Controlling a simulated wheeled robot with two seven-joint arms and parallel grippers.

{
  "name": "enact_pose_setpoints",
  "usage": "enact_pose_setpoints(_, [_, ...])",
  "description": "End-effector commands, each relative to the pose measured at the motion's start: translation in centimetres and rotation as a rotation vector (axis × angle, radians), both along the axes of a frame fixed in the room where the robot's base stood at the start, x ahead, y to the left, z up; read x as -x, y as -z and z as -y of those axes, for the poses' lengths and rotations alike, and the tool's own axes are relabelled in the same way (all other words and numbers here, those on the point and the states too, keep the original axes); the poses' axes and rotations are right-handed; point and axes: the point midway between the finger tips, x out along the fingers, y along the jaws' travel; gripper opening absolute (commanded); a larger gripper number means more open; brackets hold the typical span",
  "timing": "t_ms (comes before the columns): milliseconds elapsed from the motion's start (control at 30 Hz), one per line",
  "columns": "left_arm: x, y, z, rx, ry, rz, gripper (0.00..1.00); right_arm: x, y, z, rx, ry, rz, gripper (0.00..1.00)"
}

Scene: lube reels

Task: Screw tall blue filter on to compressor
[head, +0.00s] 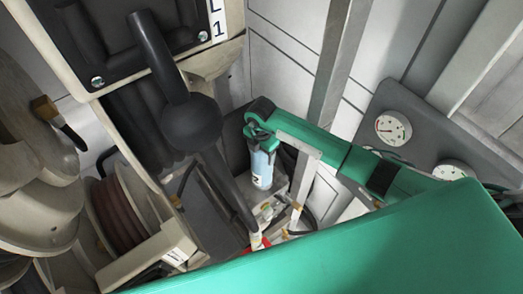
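My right arm comes in from the right, and my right gripper (262,141) is directly over the filter's top. The fingers are small and overlap the top end, so I cannot tell whether they are closed on it. I cannot make out the filter's lower contact. Pale metal parts with a red piece (257,241) lie below; I cannot tell if they belong to the compressor. My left gripper is not in view.
A black arm with a ball-shaped joint (191,122) hangs left of the filter. Hose reels (122,213) fill the left side. A pale upright bracket (303,178) stands close right of the filter. Two round gauges (393,128) sit on a grey panel at right.

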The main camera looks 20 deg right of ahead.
Motion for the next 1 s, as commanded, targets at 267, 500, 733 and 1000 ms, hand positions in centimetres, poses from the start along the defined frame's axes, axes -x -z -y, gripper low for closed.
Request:
enact_pose_setpoints(267, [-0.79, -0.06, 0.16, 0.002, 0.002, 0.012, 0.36, -0.05, 0.02, 0.07, 0.001, 0.029, 0.001, 0.35])
enact_pose_setpoints(500, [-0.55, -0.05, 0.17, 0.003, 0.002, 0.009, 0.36, -0.21, 0.02, 0.05, 0.0, 0.302, 0.001, 0.35])
enact_pose_setpoints(733, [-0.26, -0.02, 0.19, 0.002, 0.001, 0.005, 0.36, -0.29, 0.03, 0.04, 0.001, 0.452, 0.002, 0.35])
enact_pose_setpoints(1000, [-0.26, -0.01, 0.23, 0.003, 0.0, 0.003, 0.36, -0.31, 0.03, 0.07, 0.001, 0.458, 0.002, 0.35])
